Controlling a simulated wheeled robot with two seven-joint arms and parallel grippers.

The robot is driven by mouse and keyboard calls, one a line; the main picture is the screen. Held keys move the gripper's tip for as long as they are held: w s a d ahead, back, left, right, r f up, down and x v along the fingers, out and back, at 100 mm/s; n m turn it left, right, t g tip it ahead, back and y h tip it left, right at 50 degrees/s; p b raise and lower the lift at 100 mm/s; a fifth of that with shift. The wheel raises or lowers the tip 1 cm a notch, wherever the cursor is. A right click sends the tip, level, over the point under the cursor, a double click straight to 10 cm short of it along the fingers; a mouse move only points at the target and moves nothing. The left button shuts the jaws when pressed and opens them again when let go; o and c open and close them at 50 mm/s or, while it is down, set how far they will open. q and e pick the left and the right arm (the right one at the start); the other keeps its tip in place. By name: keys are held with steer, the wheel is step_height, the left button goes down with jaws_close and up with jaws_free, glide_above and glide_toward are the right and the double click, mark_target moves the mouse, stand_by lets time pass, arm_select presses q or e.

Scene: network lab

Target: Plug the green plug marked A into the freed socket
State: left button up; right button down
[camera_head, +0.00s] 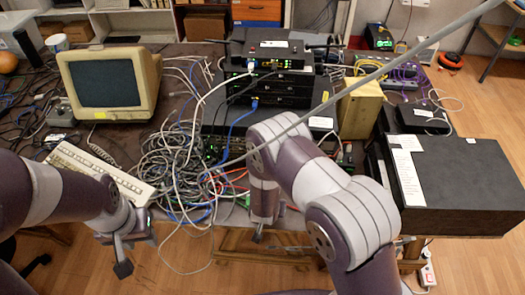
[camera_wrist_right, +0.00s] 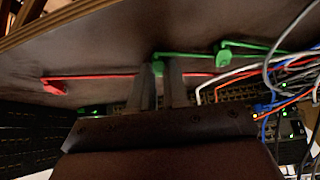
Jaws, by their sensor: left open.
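In the right wrist view a green plug (camera_wrist_right: 158,67) sits between the fingertips of my right gripper (camera_wrist_right: 161,76). The narrow finger gap matches its width, and its green cable runs to the right. A second green piece (camera_wrist_right: 222,59) lies further right on that line. No letter A is legible. A row of dark sockets (camera_wrist_right: 232,97) with small green lights shows past the fingers; I cannot tell which one is free. My left gripper (camera_head: 136,252) is open and empty at the table's front edge, below the keyboard.
A red plug (camera_wrist_right: 55,87) with a red cable lies left of the right fingers. A tangle of grey cables (camera_head: 175,165) fills the table middle. A monitor (camera_head: 108,82), a keyboard (camera_head: 85,168), stacked network boxes (camera_head: 275,90) and a black case (camera_head: 455,185) crowd the table.

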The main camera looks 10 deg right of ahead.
steer(key=shift+r+p, duration=2.35)
steer(key=shift+r, duration=0.25)
steer(key=c, duration=1.8)
jaws_free()
steer(key=shift+f, duration=0.1)
steer(key=shift+c, duration=0.2)
jaws_close()
steer(key=shift+s+d, duration=0.1)
steer(key=shift+d, duration=0.1)
steer(key=w+p, duration=0.2)
steer(key=w, duration=0.3)
steer(key=shift+p, duration=0.3)
steer(key=shift+n+y, duration=0.4)
steer(key=w, duration=0.1)
steer(key=w+a, duration=0.1)
steer(key=w, duration=0.2)
steer(key=shift+w+a+r, duration=0.25)
steer(key=shift+w, duration=0.1)
steer(key=shift+w+d, duration=0.2)
steer(key=shift+w, duration=0.5)
steer(key=shift+w+d, duration=0.2)
steer(key=shift+w, duration=0.55)
steer(key=shift+w+d, duration=0.2)
steer(key=shift+w, duration=0.5)
